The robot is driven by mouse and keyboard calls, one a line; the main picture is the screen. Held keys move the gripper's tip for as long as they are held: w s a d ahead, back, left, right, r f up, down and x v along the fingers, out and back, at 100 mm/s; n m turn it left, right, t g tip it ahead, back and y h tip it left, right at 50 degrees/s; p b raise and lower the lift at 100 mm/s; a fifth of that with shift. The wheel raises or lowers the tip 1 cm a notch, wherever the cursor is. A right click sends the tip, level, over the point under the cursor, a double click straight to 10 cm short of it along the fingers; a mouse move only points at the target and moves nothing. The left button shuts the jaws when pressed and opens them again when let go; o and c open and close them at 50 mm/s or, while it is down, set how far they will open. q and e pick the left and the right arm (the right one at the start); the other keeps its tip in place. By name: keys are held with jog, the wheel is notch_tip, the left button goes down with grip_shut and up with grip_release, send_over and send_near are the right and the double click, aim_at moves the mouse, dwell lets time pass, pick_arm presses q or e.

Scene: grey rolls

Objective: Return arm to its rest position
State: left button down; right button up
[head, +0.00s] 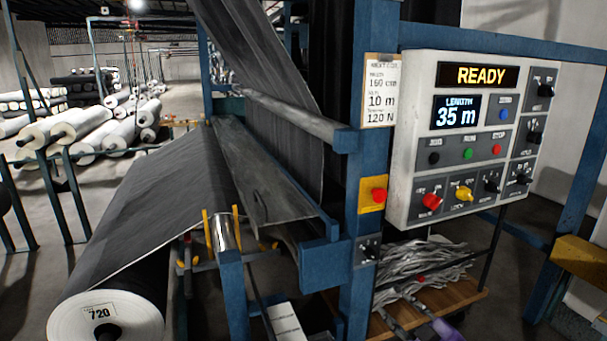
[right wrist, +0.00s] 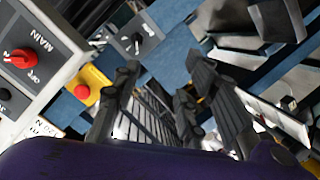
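My right gripper (head: 405,311) shows at the bottom of the head view, right of centre, in front of the lower frame and the heap of grey strips. Only its dark fingers and a bit of my purple arm show there. In the right wrist view the right gripper (right wrist: 160,80) has its fingers spread apart, with nothing seen held between them. My left gripper is not in view.
A control panel (head: 408,150) reading READY and 35 m hangs above the right gripper. A blue post (head: 359,220) with a red stop button (head: 379,195) stands to its left. Grey strips (head: 440,262) lie on a wooden cart (head: 465,298). A fabric roll (head: 75,318) is at lower left.

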jog(key=s+a+f+m+g+h, duration=0.25)
jog(key=s+f+m, duration=0.35)
jog(key=s+f, duration=1.3)
jog(key=s+f+m+g, duration=0.1)
jog(key=s+f, duration=0.2)
jog(key=s, duration=0.3)
jog(key=s+a+f+m+g, duration=0.1)
jog(key=s+f+m, duration=0.1)
jog(key=s, duration=0.4)
jog(key=s+f+m+g+h, duration=0.1)
jog(key=s+f+g, duration=0.1)
jog(key=s, duration=0.5)
jog(key=shift+a+f, duration=0.3)
jog(key=shift+f, duration=0.6)
jog(key=shift+c, duration=1)
jog(key=shift+a, duration=0.1)
